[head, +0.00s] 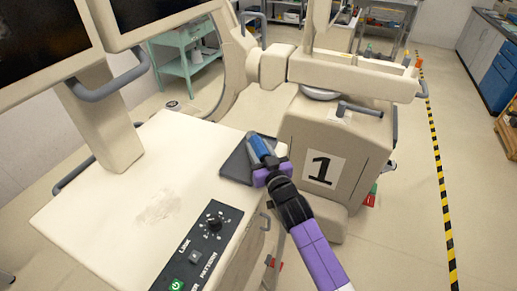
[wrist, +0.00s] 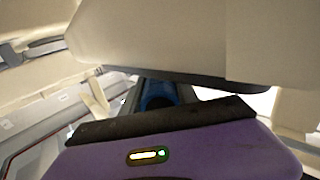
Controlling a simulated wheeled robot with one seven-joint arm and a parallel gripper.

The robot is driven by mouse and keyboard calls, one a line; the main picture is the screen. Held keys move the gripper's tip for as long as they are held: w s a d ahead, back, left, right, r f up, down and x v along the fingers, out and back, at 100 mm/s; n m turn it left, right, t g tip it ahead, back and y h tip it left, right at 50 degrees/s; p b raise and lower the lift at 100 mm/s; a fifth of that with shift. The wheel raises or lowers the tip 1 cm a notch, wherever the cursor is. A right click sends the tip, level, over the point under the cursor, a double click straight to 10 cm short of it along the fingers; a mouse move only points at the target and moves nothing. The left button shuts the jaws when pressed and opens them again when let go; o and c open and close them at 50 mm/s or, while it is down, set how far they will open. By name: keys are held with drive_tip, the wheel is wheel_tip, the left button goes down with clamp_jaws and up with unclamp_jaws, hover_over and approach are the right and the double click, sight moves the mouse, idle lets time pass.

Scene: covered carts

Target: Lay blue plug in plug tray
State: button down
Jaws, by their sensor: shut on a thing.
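The blue plug (head: 261,147) is held in my gripper (head: 266,165) over the right part of the dark, flat plug tray (head: 236,168). The tray lies at the far right corner of the cart top. I cannot tell whether the plug touches the tray. My gripper, on a purple arm, is shut on the plug. In the wrist view the blue plug (wrist: 157,94) shows partly beyond the dark edge of my gripper; the rest of it is hidden.
The beige cart top (head: 110,190) is mostly clear, with a knob panel (head: 200,250) at its front. A beige machine marked 1 (head: 322,169) stands close on the right, its arm (head: 350,75) reaching across behind. Monitors (head: 45,35) rise at the left.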

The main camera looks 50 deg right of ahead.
drive_tip(key=shift+f+b, duration=0.35)
drive_tip(key=shift+b, duration=0.15)
drive_tip(key=shift+f, duration=0.2)
